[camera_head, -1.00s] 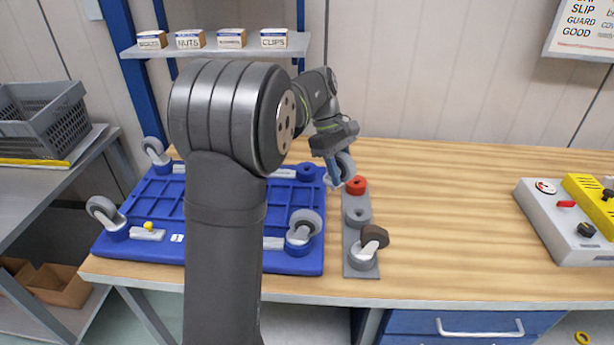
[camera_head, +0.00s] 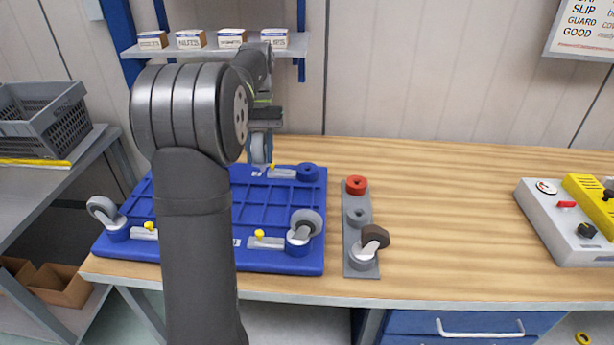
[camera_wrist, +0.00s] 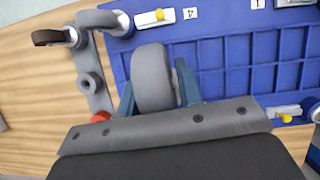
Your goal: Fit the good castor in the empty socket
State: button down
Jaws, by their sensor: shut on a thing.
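My gripper (camera_head: 262,140) is shut on a castor (camera_wrist: 152,78) with a grey wheel. It holds the castor above the back part of the blue dolly base (camera_head: 275,200). The empty socket (camera_head: 308,172), a blue ring, is at the base's back right corner, to the right of the held castor. Grey-wheeled castors stand at the front right corner (camera_head: 304,230) and the left side (camera_head: 105,215). A castor with a brown wheel (camera_head: 373,240) sits at the front of the grey strip (camera_head: 352,262). My arm hides the back left corner.
The strip also carries a red ring (camera_head: 356,185) and a bare grey socket (camera_head: 357,216). Yellow-knobbed latches (camera_head: 262,239) lie along the base. A grey control box (camera_head: 560,225) stands at the right. The wooden bench (camera_head: 450,210) between is clear.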

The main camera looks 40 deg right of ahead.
jog(key=shift+d, duration=0.1)
dwell(0.3)
jog(key=w+d+f+n+t+h, duration=0.1)
jog(key=w+d+f+n+h, duration=0.1)
jog(key=d+n, duration=0.55)
jog(key=w+d+f+n+t+h, duration=0.1)
jog(key=w+d+n+h, duration=0.15)
jog(key=d+n, duration=0.5)
jog(key=w+d+f+n+t+h, duration=0.1)
jog(key=d+f+n+h, duration=0.15)
jog(key=d+n, duration=0.55)
jog(key=shift+n, duration=0.5)
jog(key=shift+w+a+f, duration=0.1)
jog(key=shift+a+f, duration=0.15)
jog(key=shift+f, duration=0.45)
jog(key=shift+a+f, duration=0.2)
jog(key=shift+f, duration=0.5)
jog(key=shift+w+a+f, duration=0.1)
jog(key=shift+a+f, duration=0.15)
jog(key=shift+f, duration=0.45)
jog(key=shift+f, duration=0.2)
jog(key=shift+f, duration=1.45)
jog(key=shift+f, duration=0.25)
jog(key=c, duration=0.9)
grip_release()
jog(key=shift+s, duration=0.1)
jog(key=shift+f, duration=0.1)
